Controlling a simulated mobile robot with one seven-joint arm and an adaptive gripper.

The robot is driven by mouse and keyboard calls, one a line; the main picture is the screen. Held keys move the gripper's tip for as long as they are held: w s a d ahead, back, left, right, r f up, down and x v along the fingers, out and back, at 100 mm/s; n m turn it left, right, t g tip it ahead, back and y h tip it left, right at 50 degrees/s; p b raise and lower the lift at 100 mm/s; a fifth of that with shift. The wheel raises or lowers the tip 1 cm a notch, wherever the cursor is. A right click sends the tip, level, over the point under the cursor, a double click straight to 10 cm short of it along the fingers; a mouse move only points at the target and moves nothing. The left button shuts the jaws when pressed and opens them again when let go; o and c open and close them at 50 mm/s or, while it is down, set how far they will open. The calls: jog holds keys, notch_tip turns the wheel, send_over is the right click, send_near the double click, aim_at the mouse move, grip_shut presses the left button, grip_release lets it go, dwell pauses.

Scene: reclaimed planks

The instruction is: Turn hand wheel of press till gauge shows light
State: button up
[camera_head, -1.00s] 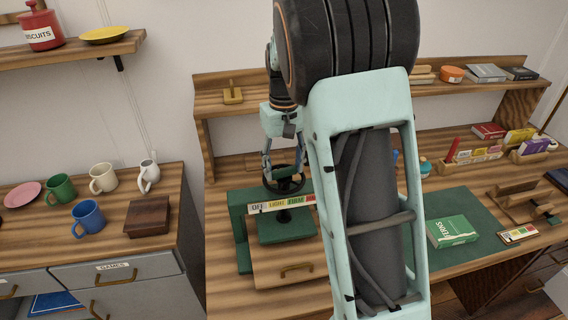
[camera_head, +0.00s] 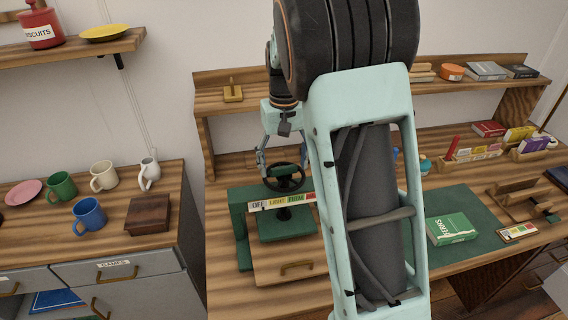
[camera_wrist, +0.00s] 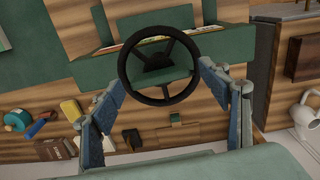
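The press (camera_head: 241,228) is dark green and stands on the desk. Its black hand wheel (camera_head: 285,178) sits on top, above a strip gauge (camera_head: 270,205) reading OFF, LIGHT, FIRM and a red part. I cannot make out a pointer on the gauge. My gripper (camera_head: 281,166) is over the wheel from above. In the wrist view my gripper (camera_wrist: 163,70) has its fingers spread wide, one at each side of the wheel's rim (camera_wrist: 160,103). Whether the pads press on the rim or stand just clear is not visible. My arm hides the press's right side in the head view.
Several mugs, such as a blue one (camera_head: 88,217), and a wooden box (camera_head: 148,213) stand on the left cabinet. A shelf (camera_head: 225,98) runs behind the press.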

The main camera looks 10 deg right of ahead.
aim_at(284, 166)
notch_tip(284, 166, up, 12)
dwell(0.6)
jog(key=shift+c, duration=0.3)
dwell(0.9)
